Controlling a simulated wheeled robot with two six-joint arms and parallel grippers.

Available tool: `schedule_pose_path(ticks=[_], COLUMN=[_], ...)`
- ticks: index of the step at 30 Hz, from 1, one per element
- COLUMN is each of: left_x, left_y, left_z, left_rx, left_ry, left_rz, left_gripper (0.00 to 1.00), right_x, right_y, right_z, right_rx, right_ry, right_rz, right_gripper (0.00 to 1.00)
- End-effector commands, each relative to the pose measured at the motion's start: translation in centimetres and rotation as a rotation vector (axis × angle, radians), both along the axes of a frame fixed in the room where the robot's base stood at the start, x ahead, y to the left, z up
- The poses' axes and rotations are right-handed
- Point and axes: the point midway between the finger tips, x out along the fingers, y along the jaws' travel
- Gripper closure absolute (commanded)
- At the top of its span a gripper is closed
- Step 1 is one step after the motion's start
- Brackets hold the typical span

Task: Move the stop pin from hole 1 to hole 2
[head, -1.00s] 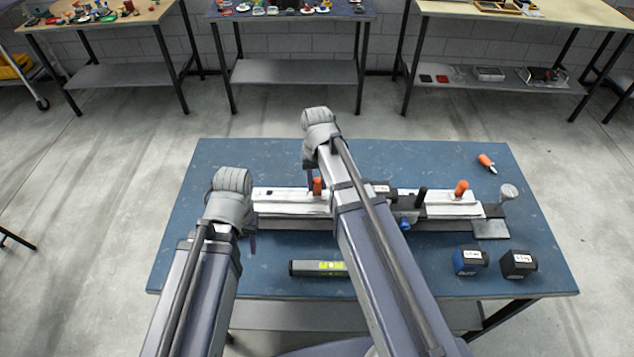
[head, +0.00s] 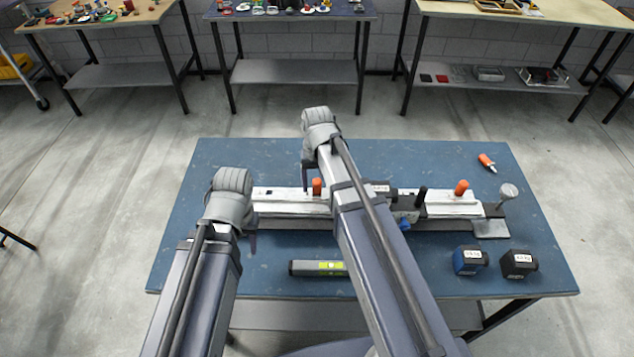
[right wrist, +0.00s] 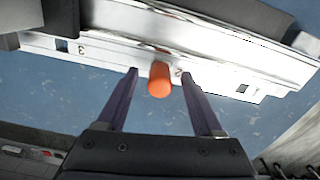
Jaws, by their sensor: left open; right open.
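An orange stop pin (head: 317,186) stands in the left part of the pale metal rail (head: 285,200). My right gripper is open above it. In the right wrist view the round orange top of the pin (right wrist: 160,80) lies between the two fingers of my right gripper (right wrist: 160,74), with a gap on both sides. The rail (right wrist: 110,55) shows a square hole marked 3 and another dark hole at the right. My left gripper (head: 250,243) is near the rail's left end; its fingers are mostly hidden behind my wrist, and it looks empty.
An orange-handled tool (head: 487,162) lies behind. My right arm hides the rail's middle.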

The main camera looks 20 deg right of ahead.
Motion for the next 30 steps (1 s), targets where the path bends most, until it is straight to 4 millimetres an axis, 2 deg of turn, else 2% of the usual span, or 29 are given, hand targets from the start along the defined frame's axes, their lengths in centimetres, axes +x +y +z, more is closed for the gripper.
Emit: schedule_pose_path(ticks=[8,21,30], left_x=[0.0,0.0,0.0], left_y=[0.0,0.0,0.0], left_z=[2.0,7.5,7.7], left_rx=[0.0,0.0,0.0], left_ry=[0.0,0.0,0.0], left_rz=[0.0,0.0,0.0], left_gripper=[0.5,0.5,0.5], right_x=[0.0,0.0,0.0], right_y=[0.0,0.0,0.0], right_z=[2.0,7.5,7.7], right_rx=[0.0,0.0,0.0], right_ry=[0.0,0.0,0.0], right_rz=[0.0,0.0,0.0], right_gripper=[0.32,0.32,0.32])
